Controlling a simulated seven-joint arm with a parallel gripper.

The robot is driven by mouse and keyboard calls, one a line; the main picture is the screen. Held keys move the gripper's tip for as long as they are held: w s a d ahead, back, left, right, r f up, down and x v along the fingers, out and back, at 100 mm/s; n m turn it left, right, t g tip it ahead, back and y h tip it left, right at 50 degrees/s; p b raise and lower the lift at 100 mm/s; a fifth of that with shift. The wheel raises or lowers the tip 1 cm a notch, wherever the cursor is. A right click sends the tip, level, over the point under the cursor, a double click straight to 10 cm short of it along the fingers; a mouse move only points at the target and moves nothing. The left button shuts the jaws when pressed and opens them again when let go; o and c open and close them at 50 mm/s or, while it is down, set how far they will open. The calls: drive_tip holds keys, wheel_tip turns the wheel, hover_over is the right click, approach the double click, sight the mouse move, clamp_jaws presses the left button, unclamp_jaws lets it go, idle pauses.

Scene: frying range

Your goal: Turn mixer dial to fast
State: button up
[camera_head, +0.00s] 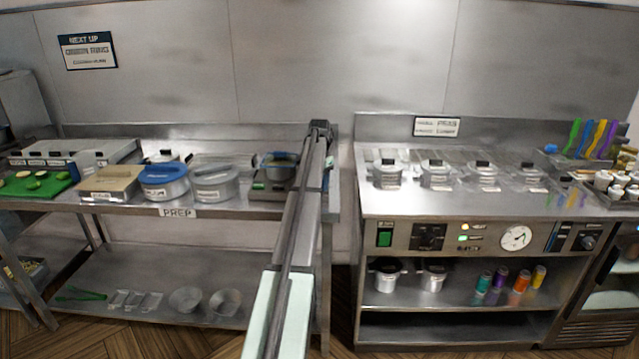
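No dial can be read as the mixer's from its label. A black knob (429,237) sits on the steel control panel under the right counter, between a green switch (385,238) and small indicator lights. Another dark dial (588,241) with a blue mark is at the panel's right end. A low device with a small green display (258,186) and a pot on it stands at the left counter's right end, partly behind my arm. My arm reaches up the middle of the view; its far dark end (320,128) is near the back wall. No fingers can be made out.
A gap separates the left prep counter (110,206) from the right counter (370,205). Lidded pots line both. A round white gauge (516,238) is on the panel. Pots and colored bottles stand on the shelf below. Colored utensils (590,138) stand at the far right.

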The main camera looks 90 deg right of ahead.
idle(0.3)
drive_tip(key=o, duration=1.1)
drive_tip(key=shift+c, duration=0.2)
drive_tip(key=shift+r, duration=0.1)
wheel_tip(320, 180, up, 14)
drive_tip(key=shift+f, duration=0.2)
